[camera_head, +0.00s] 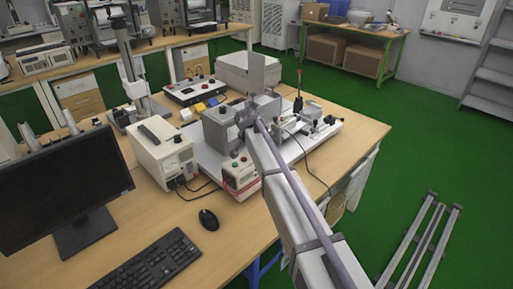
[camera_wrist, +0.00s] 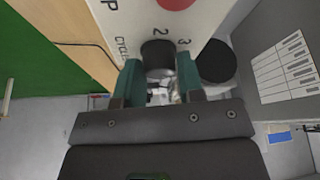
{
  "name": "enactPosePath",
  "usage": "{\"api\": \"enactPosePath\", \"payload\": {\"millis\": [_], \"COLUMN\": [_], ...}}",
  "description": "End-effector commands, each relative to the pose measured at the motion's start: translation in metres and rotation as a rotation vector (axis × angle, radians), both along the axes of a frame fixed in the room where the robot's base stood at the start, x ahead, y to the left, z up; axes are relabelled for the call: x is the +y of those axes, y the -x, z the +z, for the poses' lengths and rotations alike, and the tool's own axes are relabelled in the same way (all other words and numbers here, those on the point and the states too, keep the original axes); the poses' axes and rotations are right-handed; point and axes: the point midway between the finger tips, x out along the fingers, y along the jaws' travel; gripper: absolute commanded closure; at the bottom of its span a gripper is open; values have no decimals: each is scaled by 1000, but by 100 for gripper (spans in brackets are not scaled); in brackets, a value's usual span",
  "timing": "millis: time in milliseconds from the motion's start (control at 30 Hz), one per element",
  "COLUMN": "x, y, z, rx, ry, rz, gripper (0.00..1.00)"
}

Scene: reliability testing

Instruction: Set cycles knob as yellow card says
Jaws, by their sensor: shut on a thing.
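In the wrist view, my gripper (camera_wrist: 159,72) has its two green fingers closed around the sides of a black round knob (camera_wrist: 158,52). The knob is on a light panel (camera_wrist: 130,22) with partly visible "CYCLES" lettering beside it and the printed numbers 2 and 3 near it. No pointer mark on the knob is legible. In the head view, my fingertips and the knob are hidden by my arm.
A second black knob (camera_wrist: 215,61) stands close right of my fingers, and a red button (camera_wrist: 175,3) is above. A grey box with a white label (camera_wrist: 284,68) is at right. In the head view, a white instrument (camera_head: 163,150), mouse (camera_head: 208,219) and keyboard (camera_head: 150,262) are nearby.

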Motion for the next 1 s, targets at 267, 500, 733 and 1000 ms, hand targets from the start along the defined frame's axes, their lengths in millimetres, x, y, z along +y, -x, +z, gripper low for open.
{"api": "enactPosePath", "payload": {"millis": [267, 500, 733, 1000], "x": [0, 0, 2, 12], "y": [1, 0, 4, 25], "z": [0, 0, 15, 78], "rx": [2, 1, 1, 1], "ry": [-1, 0, 0, 0], "rz": [1, 1, 2, 2], "gripper": [51, 42, 42, 42]}}
